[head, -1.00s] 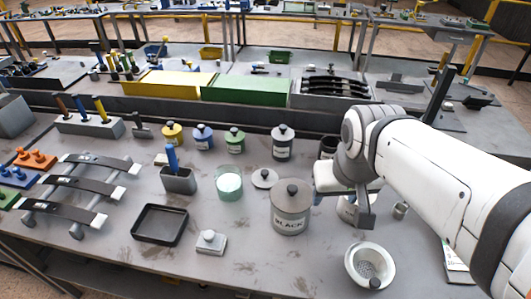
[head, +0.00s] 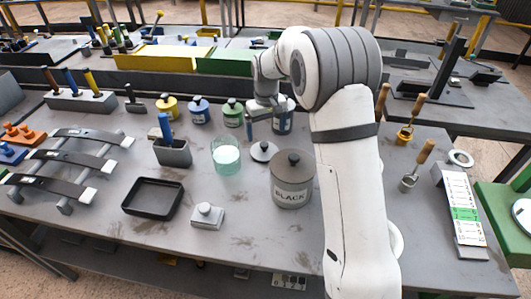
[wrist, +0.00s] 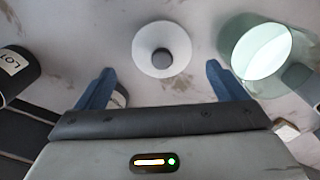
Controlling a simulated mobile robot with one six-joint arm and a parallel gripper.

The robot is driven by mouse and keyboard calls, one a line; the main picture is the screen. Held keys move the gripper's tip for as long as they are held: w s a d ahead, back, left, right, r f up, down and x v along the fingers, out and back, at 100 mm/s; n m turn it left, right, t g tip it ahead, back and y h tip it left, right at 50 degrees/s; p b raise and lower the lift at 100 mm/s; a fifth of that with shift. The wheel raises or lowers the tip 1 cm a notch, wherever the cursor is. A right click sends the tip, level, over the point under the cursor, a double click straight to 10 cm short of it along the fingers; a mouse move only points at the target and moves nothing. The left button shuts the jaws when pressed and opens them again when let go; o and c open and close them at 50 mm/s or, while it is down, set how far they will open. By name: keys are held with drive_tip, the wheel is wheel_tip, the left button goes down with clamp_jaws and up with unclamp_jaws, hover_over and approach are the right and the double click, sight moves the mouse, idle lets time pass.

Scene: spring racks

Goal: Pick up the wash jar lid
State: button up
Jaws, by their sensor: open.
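The wash jar lid is a pale grey disc with a dark round knob. It lies flat on the table in the head view (head: 263,151), between the glass jar and the BLACK canister. In the wrist view the lid (wrist: 146,64) is ahead of the fingers, near the middle. The open glass jar (head: 227,160) holds pale teal liquid; it also shows at the right of the wrist view (wrist: 262,55). My gripper (head: 264,125) is open and empty, with blue fingers apart in the wrist view (wrist: 160,80). It is just behind the lid, above the table.
The BLACK canister (head: 291,182) stands close to the lid. Small lidded jars, yellow (head: 168,107), blue (head: 199,111) and green (head: 233,113), stand behind. A black tray (head: 152,198) and a holder with a blue handle (head: 172,152) are to the left.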

sight(265, 145)
drive_tip(key=f, duration=0.3)
drive_tip(key=f+p, duration=0.1)
drive_tip(key=f, duration=0.4)
drive_tip(key=shift+w+a+f, duration=0.25)
drive_tip(key=shift+f, duration=0.1)
drive_tip(key=shift+c, duration=0.4)
drive_tip(key=c, duration=0.6)
drive_tip(key=shift+o, duration=0.2)
